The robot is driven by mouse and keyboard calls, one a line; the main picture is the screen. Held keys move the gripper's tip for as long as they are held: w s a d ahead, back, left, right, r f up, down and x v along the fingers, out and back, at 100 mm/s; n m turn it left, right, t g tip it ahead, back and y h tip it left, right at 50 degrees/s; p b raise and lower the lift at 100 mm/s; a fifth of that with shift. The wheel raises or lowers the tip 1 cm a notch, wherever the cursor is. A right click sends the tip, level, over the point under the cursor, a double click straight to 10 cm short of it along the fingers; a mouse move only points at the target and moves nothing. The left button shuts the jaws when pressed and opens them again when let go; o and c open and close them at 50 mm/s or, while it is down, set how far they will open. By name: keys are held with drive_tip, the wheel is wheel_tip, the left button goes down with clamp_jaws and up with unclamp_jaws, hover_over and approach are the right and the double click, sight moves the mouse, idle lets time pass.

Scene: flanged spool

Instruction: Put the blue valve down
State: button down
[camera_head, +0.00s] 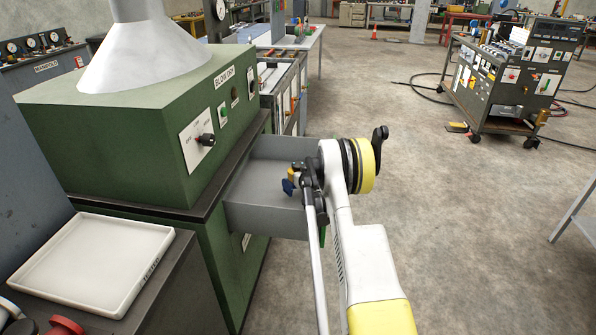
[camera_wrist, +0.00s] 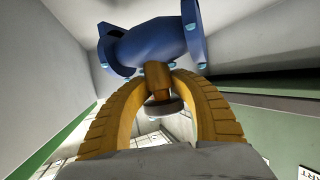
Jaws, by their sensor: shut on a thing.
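The blue valve (camera_head: 288,186) is small in the head view, at the open grey drawer (camera_head: 262,205) of the green machine. In the wrist view the blue valve (camera_wrist: 160,45) shows large, with flanged ends, light blue bolts and a brass stem. My gripper (camera_head: 294,172) is shut on it. In the wrist view the ribbed orange fingers of my gripper (camera_wrist: 158,80) close around the brass stem, and a grey round part shows between them. Grey drawer walls surround the valve there. I cannot tell whether the valve touches the drawer floor.
The green machine (camera_head: 150,125) with a grey hood stands left of the drawer. A white tray (camera_head: 95,262) lies on a dark surface at lower left. A bench with equipment (camera_head: 285,85) stands behind the drawer. A wheeled cart (camera_head: 510,80) stands far right. The floor between is clear.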

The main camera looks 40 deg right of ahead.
drive_tip(key=shift+f, duration=0.35)
drive_tip(key=c, duration=1)
unclamp_jaws()
